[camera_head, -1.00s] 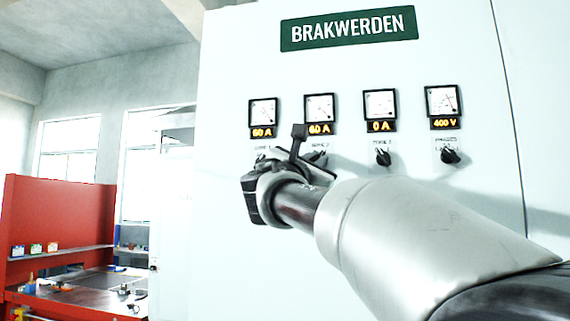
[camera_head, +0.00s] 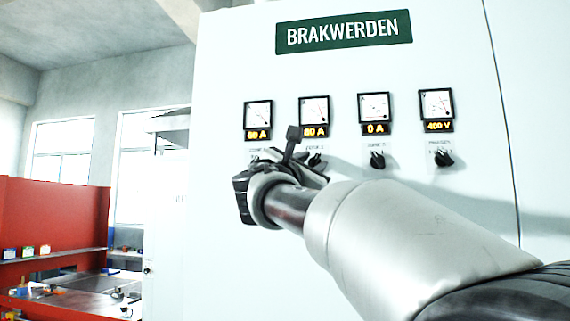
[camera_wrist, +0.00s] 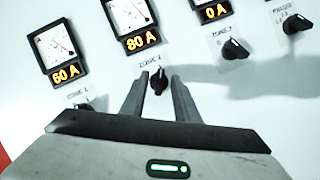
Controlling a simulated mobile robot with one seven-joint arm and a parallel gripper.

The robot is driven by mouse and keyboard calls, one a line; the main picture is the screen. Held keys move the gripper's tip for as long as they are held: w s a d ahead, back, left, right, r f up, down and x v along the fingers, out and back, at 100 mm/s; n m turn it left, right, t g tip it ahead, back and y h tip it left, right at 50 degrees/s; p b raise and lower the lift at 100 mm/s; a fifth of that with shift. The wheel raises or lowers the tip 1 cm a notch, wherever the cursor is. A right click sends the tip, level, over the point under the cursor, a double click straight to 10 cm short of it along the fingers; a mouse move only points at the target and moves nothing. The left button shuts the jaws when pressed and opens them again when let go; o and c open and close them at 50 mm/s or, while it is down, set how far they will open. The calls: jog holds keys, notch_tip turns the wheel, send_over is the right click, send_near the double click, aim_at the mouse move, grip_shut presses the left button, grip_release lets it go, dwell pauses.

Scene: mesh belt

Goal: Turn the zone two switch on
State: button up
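The zone two switch is a small black rotary knob (camera_wrist: 158,80) on the pale panel, second from the left in the row; it also shows in the head view (camera_head: 316,160), partly behind my gripper. The meter above it (camera_wrist: 131,14) has an amber display (camera_wrist: 141,40) reading about 80 A. In the wrist view my gripper (camera_wrist: 158,78) is open, with one finger on each side of this knob and gaps still visible. The knob's handle looks roughly upright. I cannot tell whether the fingers touch it. In the head view my gripper's body hides the panel below.
The zone one knob (camera_head: 254,160) lies to the left, the zone three knob (camera_head: 377,160) to the right, and another knob (camera_head: 444,158) farther right. A red workbench (camera_head: 52,220) stands at the far left. The panel in front is flat.

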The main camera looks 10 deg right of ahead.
jog(key=shift+s, duration=0.1)
jog(key=b+v, duration=0.3)
jog(key=v, duration=1.4)
jog(key=shift+f+b, duration=0.2)
jog(key=shift+b, duration=0.2)
jog(key=shift+a, duration=0.15)
